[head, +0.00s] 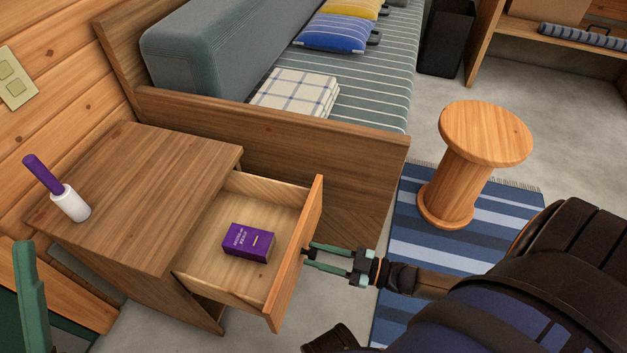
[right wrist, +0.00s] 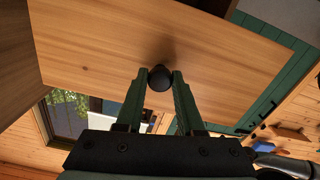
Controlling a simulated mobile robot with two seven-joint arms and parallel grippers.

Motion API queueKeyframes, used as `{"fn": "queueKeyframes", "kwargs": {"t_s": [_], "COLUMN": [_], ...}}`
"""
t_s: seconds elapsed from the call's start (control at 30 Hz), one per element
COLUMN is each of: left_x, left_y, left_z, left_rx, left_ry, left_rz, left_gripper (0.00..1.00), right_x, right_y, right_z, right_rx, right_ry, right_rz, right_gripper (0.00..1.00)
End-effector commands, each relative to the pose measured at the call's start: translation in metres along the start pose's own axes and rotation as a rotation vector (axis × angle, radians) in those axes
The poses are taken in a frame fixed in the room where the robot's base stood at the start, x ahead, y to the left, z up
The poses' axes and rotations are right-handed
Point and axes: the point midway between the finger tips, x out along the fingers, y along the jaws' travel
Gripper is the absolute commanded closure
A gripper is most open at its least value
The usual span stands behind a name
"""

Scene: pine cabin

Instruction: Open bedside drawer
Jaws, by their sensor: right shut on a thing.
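The bedside table (head: 150,185) stands at the left in the head view, and its drawer (head: 294,262) is pulled well out. A purple book or box (head: 249,242) lies inside the drawer. My right gripper (head: 308,253) is at the drawer's front face, shut on its knob. In the right wrist view the dark round knob (right wrist: 160,78) sits between the fingertips, against the wooden drawer front (right wrist: 220,60).
A purple and white lint roller (head: 68,200) stands on the tabletop. A bed or bench with a wooden end board (head: 270,135) is behind the drawer. A round wooden stool (head: 485,133) stands on the striped rug (head: 405,235) at the right.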

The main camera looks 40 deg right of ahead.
Motion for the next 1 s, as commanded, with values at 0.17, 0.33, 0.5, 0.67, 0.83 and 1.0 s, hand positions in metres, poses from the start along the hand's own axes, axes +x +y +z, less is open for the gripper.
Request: {"fn": "queueKeyframes", "kwargs": {"t_s": [0.17, 0.33, 0.5, 0.67, 0.83, 1.0], "left_x": [0.000, 0.000, 0.000, 0.000, 0.000, 0.002], "left_y": [-0.001, -0.001, -0.001, -0.001, 0.000, -0.001], "left_z": [0.000, 0.000, 0.001, 0.001, 0.001, -0.002], "left_rx": [0.000, 0.000, 0.000, 0.000, 0.001, 0.004], "left_ry": [0.000, -0.001, -0.003, -0.004, -0.005, -0.005], "left_rz": [-0.005, -0.005, -0.005, -0.001, 0.002, 0.004], "left_gripper": [0.52, 0.52, 0.52, 0.52, 0.52, 0.52], "right_x": [-0.001, 0.000, 0.000, 0.000, -0.001, -0.018], "right_y": [0.000, 0.000, 0.000, 0.000, 0.000, 0.000], "right_z": [0.000, 0.000, 0.000, 0.000, 0.000, 0.000], "right_rx": [0.000, 0.000, 0.000, 0.000, 0.000, 0.000], "right_ry": [0.001, 0.000, 0.000, 0.000, 0.000, -0.004], "right_rz": [0.000, 0.000, 0.000, 0.000, 0.000, -0.001], "right_gripper": [1.00, 0.59, 0.40, 0.33, 0.33, 0.33]}}
